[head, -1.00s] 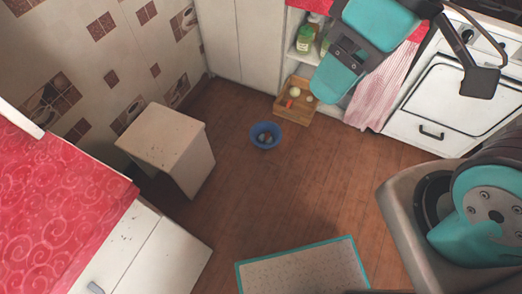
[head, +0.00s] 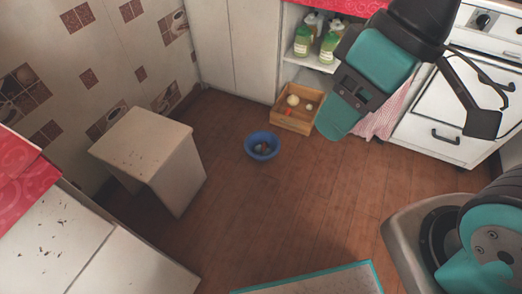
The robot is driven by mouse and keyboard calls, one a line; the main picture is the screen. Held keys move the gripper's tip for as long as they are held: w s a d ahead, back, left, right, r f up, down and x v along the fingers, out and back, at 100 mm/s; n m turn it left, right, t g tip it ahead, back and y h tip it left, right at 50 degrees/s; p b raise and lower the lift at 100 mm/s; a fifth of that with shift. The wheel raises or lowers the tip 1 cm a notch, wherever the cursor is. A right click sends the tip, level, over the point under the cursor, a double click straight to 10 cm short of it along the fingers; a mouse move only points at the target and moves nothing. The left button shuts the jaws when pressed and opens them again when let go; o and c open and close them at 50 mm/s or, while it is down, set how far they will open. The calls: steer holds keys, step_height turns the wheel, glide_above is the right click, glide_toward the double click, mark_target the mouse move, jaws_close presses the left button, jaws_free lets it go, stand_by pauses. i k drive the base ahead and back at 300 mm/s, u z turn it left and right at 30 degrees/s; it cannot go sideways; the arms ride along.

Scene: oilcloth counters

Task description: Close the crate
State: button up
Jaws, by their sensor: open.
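The crate (head: 295,121) is a small light-wood box on the floor, in the upper middle of the head view, at the foot of the white cupboards. Its top is open, with a pale round item (head: 292,100), an orange piece and another small item inside. I cannot make out its lid. My gripper (head: 410,125) hangs at the upper right, its teal finger and dark finger spread wide apart with nothing between them. The teal fingertip appears just right of the crate in the picture; its height and distance from the crate are unclear.
A blue bowl (head: 262,147) holding small items stands on the floor left of and nearer than the crate. A white stool (head: 150,150) stands at the left. A teal-edged mat (head: 320,281) lies in front. Middle floor is clear.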

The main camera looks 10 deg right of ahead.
mark_target(298, 108)
steer(key=u, duration=0.05)
steer(key=k, duration=0.45)
steer(key=z, duration=1)
steer(key=i, duration=1.45)
steer(key=u, duration=0.95)
